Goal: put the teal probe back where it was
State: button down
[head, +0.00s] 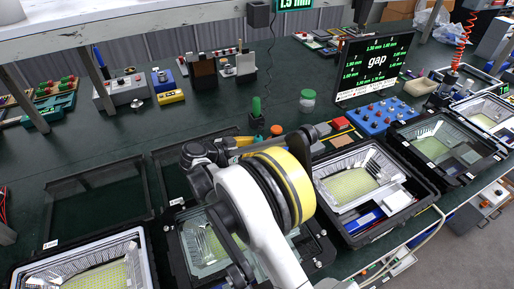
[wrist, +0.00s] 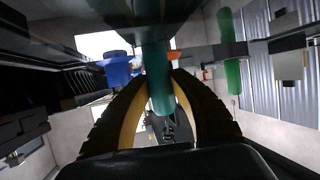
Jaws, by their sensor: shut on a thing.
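The teal probe (wrist: 159,78) shows in the wrist view as a teal cylinder between the two curved yellow-and-black fingers of my gripper (wrist: 158,92). The fingers are shut on it. Its upper part runs out of the top of the picture, and its lower end shows between the fingers. In the head view my arm's white link and yellow-and-black ring cover much of the middle of the bench, and I cannot make out the probe there. I cannot tell whether the probe touches anything besides my fingers.
A green-handled tool (head: 257,107) stands upright behind my arm, with a green-and-white jar (head: 307,100) to its right. The gap display (head: 375,67) stands behind a blue block with knobs (head: 381,117). Open floodlight housings (head: 352,184) line the front edge. Bare bench shows at left-centre.

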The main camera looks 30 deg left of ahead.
jog(key=c, duration=1.2)
grip_release()
jog(key=shift+s+a+r, duration=0.15)
jog(key=shift+s+r, duration=0.05)
jog(key=p+v, duration=0.3)
jog(key=v, duration=0.8)
jog(key=shift+s+r+p, duration=0.1)
jog(key=shift+s+p, duration=0.15)
jog(key=shift+p, duration=0.15)
